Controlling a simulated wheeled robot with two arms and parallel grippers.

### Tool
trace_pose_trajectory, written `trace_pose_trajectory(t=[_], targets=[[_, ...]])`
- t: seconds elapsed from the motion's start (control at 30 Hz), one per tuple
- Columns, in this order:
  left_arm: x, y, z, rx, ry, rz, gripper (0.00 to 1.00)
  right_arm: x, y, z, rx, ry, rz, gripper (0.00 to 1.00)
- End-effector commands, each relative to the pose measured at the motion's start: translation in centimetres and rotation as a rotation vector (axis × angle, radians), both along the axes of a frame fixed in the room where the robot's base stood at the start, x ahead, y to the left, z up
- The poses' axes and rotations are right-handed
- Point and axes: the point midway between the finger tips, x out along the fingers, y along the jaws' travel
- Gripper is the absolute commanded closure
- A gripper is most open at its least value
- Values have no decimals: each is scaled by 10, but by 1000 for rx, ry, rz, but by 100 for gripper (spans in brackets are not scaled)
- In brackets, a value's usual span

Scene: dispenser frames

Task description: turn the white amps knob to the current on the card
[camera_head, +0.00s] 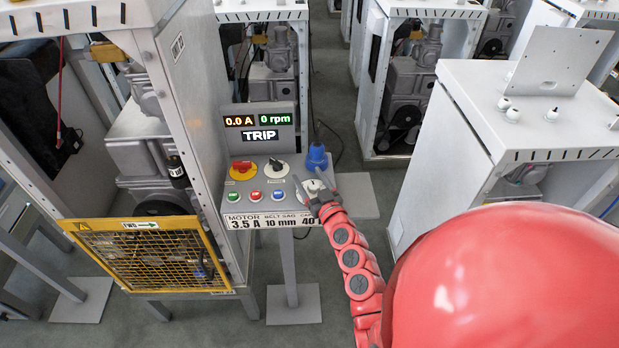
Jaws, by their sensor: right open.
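The control panel (224,188) stands on a post in the middle. A pale, whitish round part (314,187), apparently the white amps knob, is at its right end, partly covered by my right gripper (309,178). That gripper is open, its fingers seemingly either side of the knob; I cannot tell whether they touch it. The knob's pointer and scale cannot be read. The card (268,221) on the panel's front edge reads MOTOR 3.5 A, 10 mm and a partly hidden 40. The display (259,120) shows 0.0 A, 0 rpm and TRIP. My left gripper is out of view.
A blue plug (317,158) stands just behind the knob. A red switch on yellow (243,170), a black-and-white selector (276,167) and green, red and blue buttons are to the left. A yellow mesh guard (155,258) is at lower left. Machine cabinets stand around.

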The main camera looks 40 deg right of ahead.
Motion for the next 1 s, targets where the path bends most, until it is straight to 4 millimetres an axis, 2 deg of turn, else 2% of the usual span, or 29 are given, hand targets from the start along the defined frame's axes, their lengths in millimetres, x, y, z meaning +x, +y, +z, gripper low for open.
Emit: trace_pose_trajectory(t=[0.03,0.07,0.43,0.57,0.83,1.0], targets=[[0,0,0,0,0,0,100,0,0,0,0,0,0,28],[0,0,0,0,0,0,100,0,0,0,0,0,0,33],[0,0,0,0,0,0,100,0,0,0,0,0,0,100],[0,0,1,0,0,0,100,0,0,1,0,0,-2,100],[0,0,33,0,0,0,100,-1,-3,5,4,4,-130,100],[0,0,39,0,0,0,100,-2,-4,1,2,3,-180,100]])
